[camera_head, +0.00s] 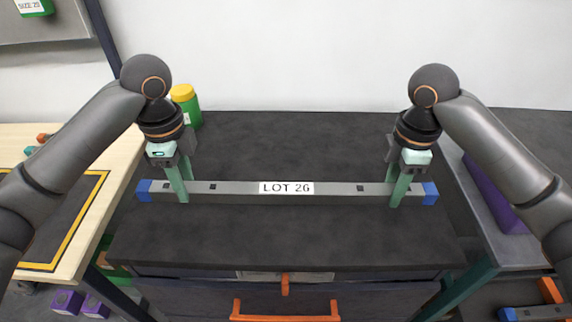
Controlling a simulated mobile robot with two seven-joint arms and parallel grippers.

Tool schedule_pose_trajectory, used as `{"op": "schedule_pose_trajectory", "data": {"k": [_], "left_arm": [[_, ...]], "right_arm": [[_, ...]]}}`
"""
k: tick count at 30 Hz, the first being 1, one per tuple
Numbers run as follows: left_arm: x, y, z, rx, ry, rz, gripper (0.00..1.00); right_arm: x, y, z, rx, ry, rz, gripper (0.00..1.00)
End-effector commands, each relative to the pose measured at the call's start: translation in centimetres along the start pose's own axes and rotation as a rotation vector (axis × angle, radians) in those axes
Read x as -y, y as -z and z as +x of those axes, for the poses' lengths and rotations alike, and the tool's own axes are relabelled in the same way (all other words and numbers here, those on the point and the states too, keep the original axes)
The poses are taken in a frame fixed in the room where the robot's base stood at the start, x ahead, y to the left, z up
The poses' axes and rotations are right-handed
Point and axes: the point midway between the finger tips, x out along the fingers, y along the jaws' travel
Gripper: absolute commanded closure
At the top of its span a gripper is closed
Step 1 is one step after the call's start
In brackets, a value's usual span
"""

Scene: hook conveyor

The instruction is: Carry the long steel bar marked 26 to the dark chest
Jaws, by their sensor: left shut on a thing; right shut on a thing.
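The long steel bar (335,195) is grey with blue ends and a white label reading "LOT 26". It lies level across the head view, over the top of the dark chest (280,237). I cannot tell whether it touches the chest top or hangs just above it. My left gripper (178,190) is shut on the bar near its left end. My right gripper (400,192) is shut on it near its right end. The chest has an orange handle (285,317) and an orange latch (285,284) on its front.
A green jar with a yellow lid (185,104) stands at the chest's back left. A pale wooden table (90,215) with a yellow-edged dark mat is at left. At right, a grey table (510,245) carries a purple object (492,195). Purple blocks (80,304) lie low at left.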

Motion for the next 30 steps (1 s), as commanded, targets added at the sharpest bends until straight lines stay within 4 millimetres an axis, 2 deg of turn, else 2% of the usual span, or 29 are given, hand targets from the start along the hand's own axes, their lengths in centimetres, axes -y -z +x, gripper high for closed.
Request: {"op": "schedule_pose_trajectory", "data": {"k": [19,30], "left_arm": [[0.0,-0.1,0.2,0.0,0.002,-0.001,1.0],[0.0,-0.1,1.6,0.0,0.002,-0.001,1.0]], "right_arm": [[0.0,-0.1,0.2,0.0,-0.002,0.001,1.0],[0.0,-0.1,1.6,0.0,-0.002,0.001,1.0]]}}
